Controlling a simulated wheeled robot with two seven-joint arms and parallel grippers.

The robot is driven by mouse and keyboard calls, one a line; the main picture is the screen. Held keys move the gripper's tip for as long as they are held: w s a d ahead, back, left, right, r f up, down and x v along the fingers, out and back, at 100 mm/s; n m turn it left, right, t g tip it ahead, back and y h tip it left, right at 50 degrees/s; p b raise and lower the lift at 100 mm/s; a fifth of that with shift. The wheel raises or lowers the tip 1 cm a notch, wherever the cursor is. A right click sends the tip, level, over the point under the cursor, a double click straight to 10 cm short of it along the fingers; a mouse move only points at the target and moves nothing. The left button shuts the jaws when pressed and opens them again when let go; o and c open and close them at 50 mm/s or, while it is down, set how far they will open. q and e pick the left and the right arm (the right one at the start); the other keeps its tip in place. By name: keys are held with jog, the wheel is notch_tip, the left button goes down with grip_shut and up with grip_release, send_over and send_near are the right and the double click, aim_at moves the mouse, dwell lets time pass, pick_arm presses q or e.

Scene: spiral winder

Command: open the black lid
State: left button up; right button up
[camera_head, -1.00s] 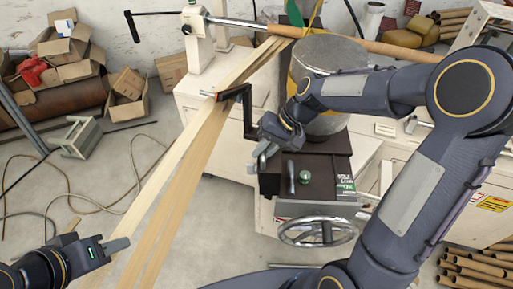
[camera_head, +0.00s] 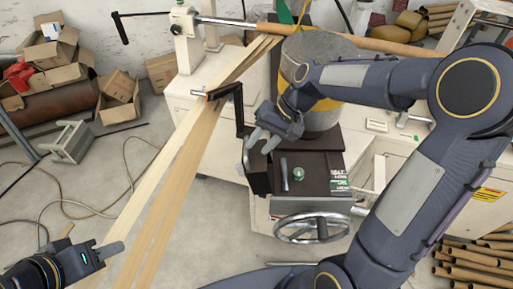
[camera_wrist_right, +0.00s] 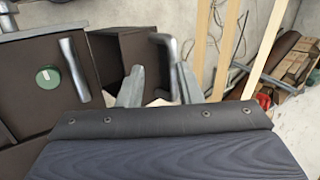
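The dark lid (camera_head: 320,160) covers the machine top, with a green knob (camera_head: 299,175) and a grey bar handle (camera_head: 284,174). The wrist view shows dark panels (camera_wrist_right: 20,95), the green knob (camera_wrist_right: 47,78) and the bar handle (camera_wrist_right: 73,69). A darker boxy part (camera_head: 258,178) stands at its left side. My right gripper (camera_head: 260,143) is above this part, with its fingers apart. In the wrist view my right gripper (camera_wrist_right: 160,88) is open, with another grey handle (camera_wrist_right: 167,45) showing between and beyond its fingers. My left gripper (camera_head: 114,248) is far off at lower left; its finger gap is hidden.
Pale strips (camera_head: 185,165) run diagonally between my grippers. A black crank arm (camera_head: 238,110) stands close to my right gripper. A handwheel (camera_head: 312,228) is below the lid, and a grey-and-yellow cylinder (camera_head: 320,75) is behind it. Floor at left has cables (camera_head: 75,205).

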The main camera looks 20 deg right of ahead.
jog(key=v, duration=0.5)
jog(key=shift+r, duration=0.1)
jog(key=shift+c, duration=0.3)
